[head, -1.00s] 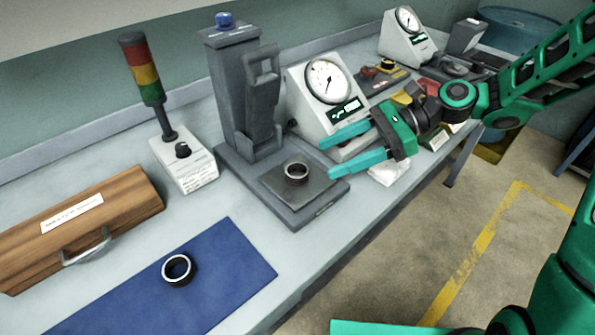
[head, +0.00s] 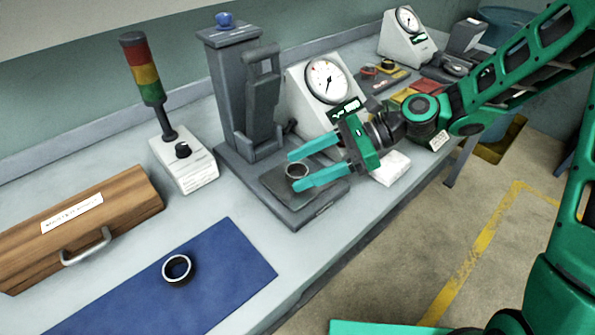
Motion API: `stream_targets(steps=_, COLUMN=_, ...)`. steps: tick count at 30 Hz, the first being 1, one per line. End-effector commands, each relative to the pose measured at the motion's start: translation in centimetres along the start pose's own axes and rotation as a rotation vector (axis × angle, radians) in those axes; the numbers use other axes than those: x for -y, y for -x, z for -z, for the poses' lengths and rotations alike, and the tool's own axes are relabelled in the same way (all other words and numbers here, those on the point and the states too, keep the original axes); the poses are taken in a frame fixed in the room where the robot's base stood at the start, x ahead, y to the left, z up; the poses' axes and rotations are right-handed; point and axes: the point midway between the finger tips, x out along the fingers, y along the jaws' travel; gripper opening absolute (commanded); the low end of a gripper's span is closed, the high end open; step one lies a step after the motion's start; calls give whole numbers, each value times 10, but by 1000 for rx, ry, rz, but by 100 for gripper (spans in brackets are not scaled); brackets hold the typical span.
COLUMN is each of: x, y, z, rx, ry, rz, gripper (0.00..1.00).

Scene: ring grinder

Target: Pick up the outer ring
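A second ring (head: 178,269), dark with a bright rim, lies on the blue mat (head: 225,290). I cannot tell from looks alone which one is the outer ring. My gripper (head: 292,171) is open, its two teal fingers pointing left.
A dial gauge box (head: 328,95) stands close behind my gripper. A white block (head: 391,167) lies below my wrist. A signal tower (head: 145,85) and a wooden case (head: 80,225) stand at left. The bench front between mat and fixture is clear.

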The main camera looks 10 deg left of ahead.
Motion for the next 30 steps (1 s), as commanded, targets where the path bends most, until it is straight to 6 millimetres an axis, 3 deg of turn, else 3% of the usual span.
stream_targets(steps=1, x=0, y=0, z=0, rx=0, ry=0, rz=0, gripper=48)
stream_targets(steps=5, x=0, y=0, z=0, rx=0, ry=0, rz=0, gripper=17)
stream_targets(steps=8, x=0, y=0, z=0, rx=0, ry=0, rz=0, gripper=11)
stream_targets(steps=20, x=1, y=6, z=-10, rx=-1, ry=2, rz=2, gripper=11)
stream_targets(steps=26, x=0, y=19, z=-41, rx=-2, ry=7, rz=3, gripper=11)
stream_targets(steps=30, x=-19, y=-1, z=-70, rx=-1, ry=7, rz=-3, gripper=11)
